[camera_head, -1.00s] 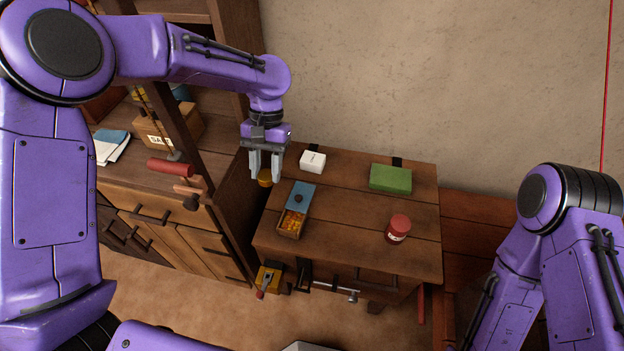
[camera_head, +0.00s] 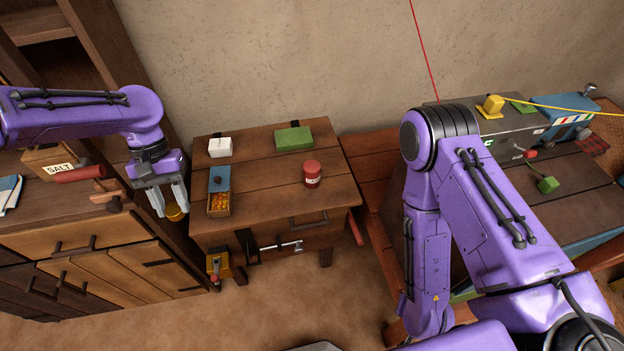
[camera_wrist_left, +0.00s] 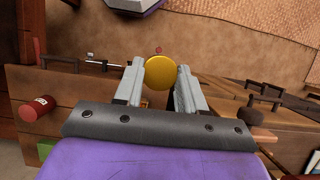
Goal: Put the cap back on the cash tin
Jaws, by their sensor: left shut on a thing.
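My left gripper (camera_head: 170,203) is at the left of the head view, beside the left edge of the small wooden table. It is shut on a round yellow cap (camera_head: 175,213). In the left wrist view the cap (camera_wrist_left: 174,71) sits between the two fingertips, its flat round face visible. I cannot tell for sure which thing is the cash tin. A red jar (camera_head: 312,174) with a pale label stands upright on the table, and it also shows in the left wrist view (camera_wrist_left: 36,108). My right arm shows, but its gripper does not.
The wooden table (camera_head: 265,198) also holds a white box (camera_head: 220,148), a green box (camera_head: 294,138) and a partly open blue box (camera_head: 219,180) with orange contents. A shelf with a salt box (camera_head: 52,162) stands left. Grey and blue boxes (camera_head: 565,118) stand far right.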

